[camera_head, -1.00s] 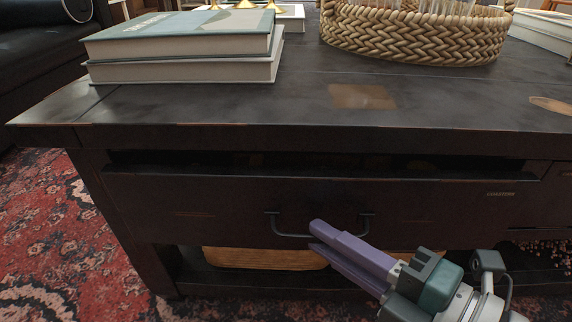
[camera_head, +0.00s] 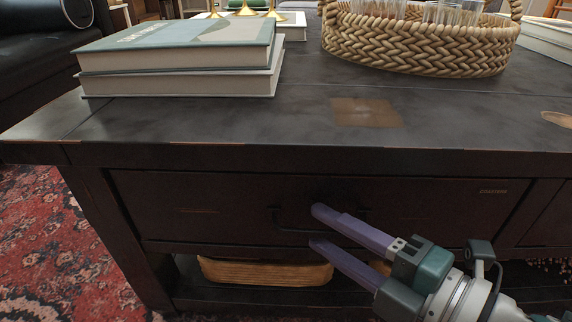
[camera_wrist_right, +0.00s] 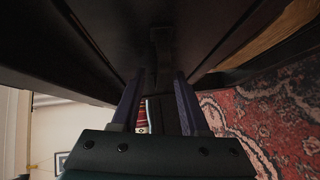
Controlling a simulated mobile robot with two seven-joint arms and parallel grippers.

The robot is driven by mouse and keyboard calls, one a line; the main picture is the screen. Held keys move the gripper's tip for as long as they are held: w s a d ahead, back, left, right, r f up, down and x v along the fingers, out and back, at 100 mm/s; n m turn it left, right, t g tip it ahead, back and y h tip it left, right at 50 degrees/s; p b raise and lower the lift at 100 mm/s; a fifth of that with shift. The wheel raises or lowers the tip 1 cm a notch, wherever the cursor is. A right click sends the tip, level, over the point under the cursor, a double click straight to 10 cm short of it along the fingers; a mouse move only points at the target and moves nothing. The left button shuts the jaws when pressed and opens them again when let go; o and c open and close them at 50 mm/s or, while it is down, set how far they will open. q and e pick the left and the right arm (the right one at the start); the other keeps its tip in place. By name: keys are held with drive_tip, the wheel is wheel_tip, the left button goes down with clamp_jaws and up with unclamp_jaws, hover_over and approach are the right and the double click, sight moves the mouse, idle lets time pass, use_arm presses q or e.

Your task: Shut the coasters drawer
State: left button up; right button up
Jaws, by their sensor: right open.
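The coasters drawer (camera_head: 400,200) is in the front of the dark coffee table (camera_head: 240,128). Its front sits level with the table's frame and no gap shows above it. A small label (camera_head: 493,191) is at its upper right. Its dark bar handle (camera_head: 290,228) is partly hidden behind my right gripper (camera_head: 318,228). That gripper is open and empty, its purple fingers apart in front of the drawer at the handle. Whether they touch it I cannot tell. In the right wrist view the two fingers (camera_wrist_right: 160,100) point at the dark drawer front. My left gripper is not in view.
Two stacked books (camera_head: 180,65) and a woven basket (camera_head: 420,40) with glasses stand on the tabletop. A wicker tray (camera_head: 265,272) is on the shelf below the drawer. A red patterned rug (camera_head: 50,240) covers the floor at left.

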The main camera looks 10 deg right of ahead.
drive_tip(key=shift+s, duration=0.1)
drive_tip(key=shift+s, duration=0.2)
drive_tip(key=p+v, duration=0.4)
drive_tip(key=v, duration=0.5)
drive_tip(key=shift+s+d, duration=0.15)
drive_tip(key=shift+d, duration=0.1)
